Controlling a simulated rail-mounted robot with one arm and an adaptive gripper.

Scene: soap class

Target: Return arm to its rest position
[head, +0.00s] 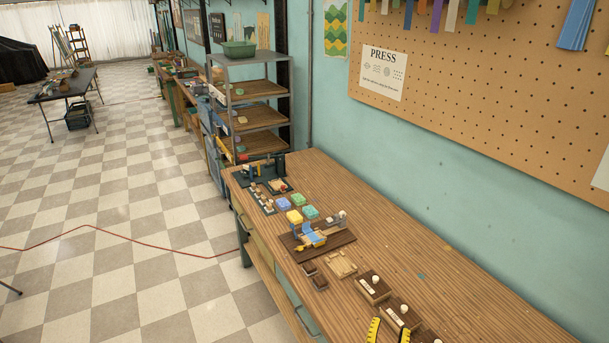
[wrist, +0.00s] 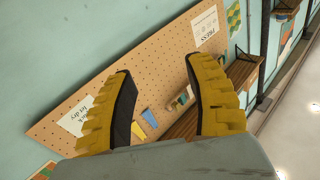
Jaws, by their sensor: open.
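My gripper (wrist: 158,66) shows in the wrist view with its two yellow ribbed fingers with black pads spread wide and nothing between them. The wrist view is tilted and faces the pegboard wall. In the head view the gripper (head: 391,325) shows only as yellow fingertips at the bottom edge, over the near part of the wooden workbench (head: 470,300). The rest of my arm is out of the head view.
The workbench holds a dark board with a blue and yellow device (head: 312,235), coloured blocks (head: 283,204), a light wooden tray (head: 340,265) and dark boxes with white knobs (head: 373,287). A pegboard (head: 460,110) hangs on the wall. A shelf rack (head: 255,116) stands beyond. The checkered floor at left is largely open.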

